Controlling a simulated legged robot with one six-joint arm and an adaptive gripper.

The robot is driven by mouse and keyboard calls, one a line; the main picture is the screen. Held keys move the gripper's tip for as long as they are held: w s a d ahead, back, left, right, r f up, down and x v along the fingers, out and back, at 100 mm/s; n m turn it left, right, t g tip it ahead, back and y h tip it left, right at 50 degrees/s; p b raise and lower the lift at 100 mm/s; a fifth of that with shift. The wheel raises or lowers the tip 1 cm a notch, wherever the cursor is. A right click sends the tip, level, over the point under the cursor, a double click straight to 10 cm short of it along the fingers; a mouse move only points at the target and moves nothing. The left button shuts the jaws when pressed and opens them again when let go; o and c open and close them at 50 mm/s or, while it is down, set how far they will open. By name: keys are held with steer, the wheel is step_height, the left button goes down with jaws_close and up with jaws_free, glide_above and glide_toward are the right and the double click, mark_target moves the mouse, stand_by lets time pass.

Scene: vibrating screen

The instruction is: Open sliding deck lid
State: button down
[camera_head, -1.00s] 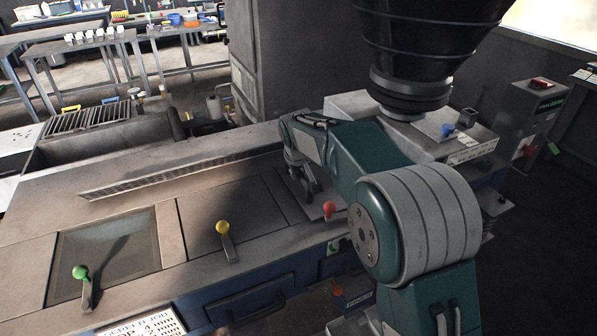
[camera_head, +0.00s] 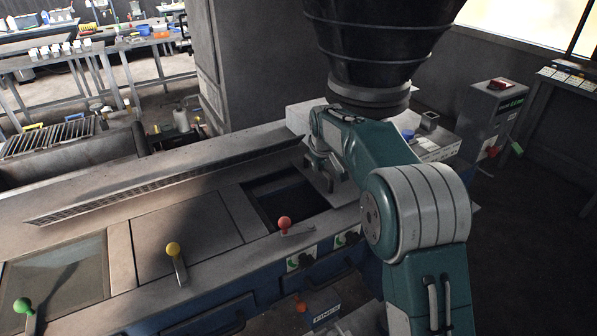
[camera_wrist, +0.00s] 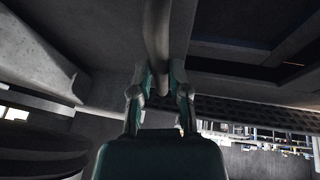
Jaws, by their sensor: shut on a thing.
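The deck of the vibrating screen has a dark rectangular opening (camera_head: 283,203) behind the red-knobbed lever. The sliding lid (camera_head: 343,192) lies at the right side of this opening, partly hidden by my arm. My gripper (camera_head: 322,172) is over the lid, to the right of the dark opening. In the wrist view, my gripper (camera_wrist: 160,82) is shut on a grey bar handle (camera_wrist: 157,35) that passes between its fingers. The edge of a dark recess (camera_wrist: 245,52) shows at the upper right there.
Levers with green (camera_head: 23,306), yellow (camera_head: 173,249) and red (camera_head: 284,222) knobs stand along the deck's front. A black hopper (camera_head: 375,45) hangs above my arm. A grey control box (camera_head: 490,118) stands at the right, with open floor beside it.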

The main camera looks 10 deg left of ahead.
steer(key=w+d, duration=0.4)
steer(key=d, duration=0.1)
steer(key=shift+w+d, duration=0.15)
steer(key=shift+d, duration=0.05)
steer(key=shift+a, duration=0.1)
steer(key=c, duration=0.7)
jaws_free()
steer(key=shift+o, duration=0.5)
steer(key=shift+w+d, duration=0.1)
steer(key=shift+d, duration=0.15)
steer(key=shift+a, duration=0.1)
